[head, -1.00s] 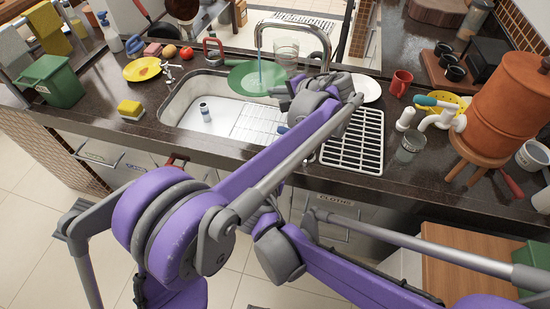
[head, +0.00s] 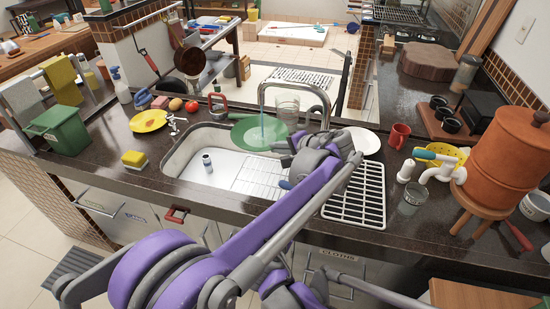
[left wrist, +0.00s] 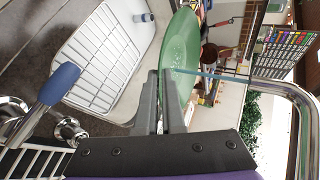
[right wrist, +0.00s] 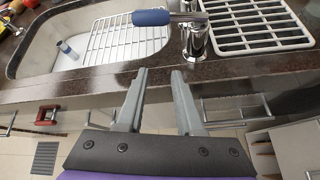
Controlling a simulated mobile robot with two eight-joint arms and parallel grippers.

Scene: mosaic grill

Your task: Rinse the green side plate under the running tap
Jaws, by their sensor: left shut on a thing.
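The green side plate (head: 247,136) is held above the sink (head: 190,150), under the tap (head: 290,86). A thin stream of water (head: 262,124) falls from the spout onto the plate. My left gripper (head: 285,147) is at the plate's right side, shut on its rim. The left wrist view shows the plate (left wrist: 181,50) between the fingers (left wrist: 160,85), with the stream (left wrist: 212,73) meeting its face. My right gripper (right wrist: 158,75) is open and empty in front of the counter edge. It is not clearly visible in the head view.
A wire rack lies in the sink beside a small bottle (head: 207,162). A white drying rack (head: 355,205) stands right of the sink, with a white plate (head: 362,142) behind it. A clear jar (head: 288,106) stands behind the tap. A yellow sponge (head: 134,160) lies left of the sink.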

